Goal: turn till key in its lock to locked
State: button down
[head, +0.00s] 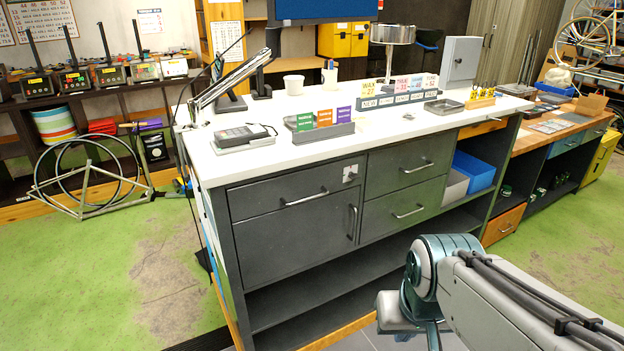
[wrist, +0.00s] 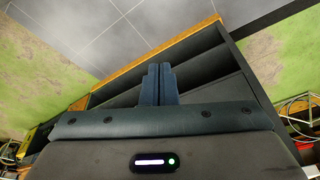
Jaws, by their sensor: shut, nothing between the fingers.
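The till lock shows in the head view as a small pale plate (head: 350,173) with a tiny reddish mark, at the right end of the upper left drawer (head: 270,202) of the grey counter. The key is too small to make out, so I cannot tell how it is turned. My gripper shows in the wrist view (wrist: 159,82) with its two dark blue fingers together and nothing between them. The open shelves of the counter show beyond the fingers. In the head view my arm is at the bottom right, in front of the counter and apart from the lock plate.
The white countertop (head: 230,168) holds a card terminal (head: 243,134), coloured cards and signs. A cupboard door with a vertical handle (head: 353,222) is below the drawer. More drawers (head: 410,165) stand to its right. Green floor (head: 110,270) is clear at the left.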

aim_at(352, 176)
jog(key=k, duration=0.6)
jog(key=z, duration=0.55)
jog(key=i, duration=1.35)
jog(key=u, duration=0.35)
